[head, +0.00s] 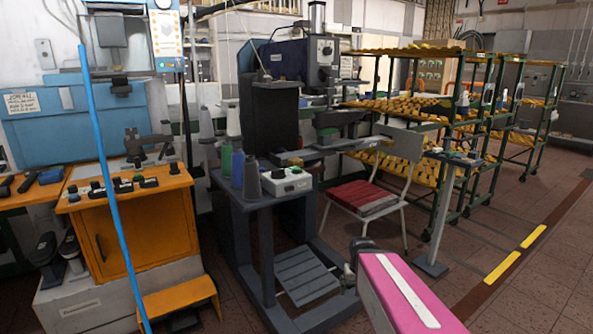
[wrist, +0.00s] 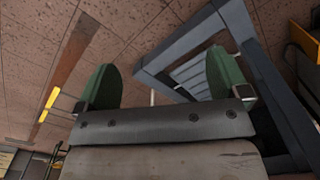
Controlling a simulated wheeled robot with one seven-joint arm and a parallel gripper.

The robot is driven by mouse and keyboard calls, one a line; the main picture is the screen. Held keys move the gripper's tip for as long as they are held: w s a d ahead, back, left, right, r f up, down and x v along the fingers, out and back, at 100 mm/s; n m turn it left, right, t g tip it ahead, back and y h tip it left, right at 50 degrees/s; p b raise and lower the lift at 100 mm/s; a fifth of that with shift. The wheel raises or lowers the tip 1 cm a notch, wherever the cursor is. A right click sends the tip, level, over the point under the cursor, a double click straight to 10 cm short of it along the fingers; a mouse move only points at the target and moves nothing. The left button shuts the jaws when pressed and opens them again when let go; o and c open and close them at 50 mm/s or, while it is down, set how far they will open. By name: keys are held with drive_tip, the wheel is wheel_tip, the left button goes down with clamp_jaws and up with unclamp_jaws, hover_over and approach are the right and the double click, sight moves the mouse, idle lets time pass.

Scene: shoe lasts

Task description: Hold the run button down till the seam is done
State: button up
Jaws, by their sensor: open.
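In the head view a pale control box (head: 287,181) sits on the front of the dark machine stand (head: 262,212). It carries a dark round knob and a small red spot; I cannot tell which one is the run button. The black sewing machine (head: 340,118) stands behind it. My gripper shows in the wrist view (wrist: 162,82) with its two green fingers wide apart and nothing between them. It points down at the floor beside the stand's slatted treadle. The control box is not in the wrist view. In the head view my gripper is small and partly hidden at the pink arm's far end.
Several thread cones (head: 238,167) stand left of the control box. A chair with a red seat (head: 364,197) stands right of the stand. An orange cabinet (head: 135,235) is at left, and green racks of yellow lasts (head: 420,107) at right. Floor is open at lower right.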

clamp_jaws()
idle(1.7)
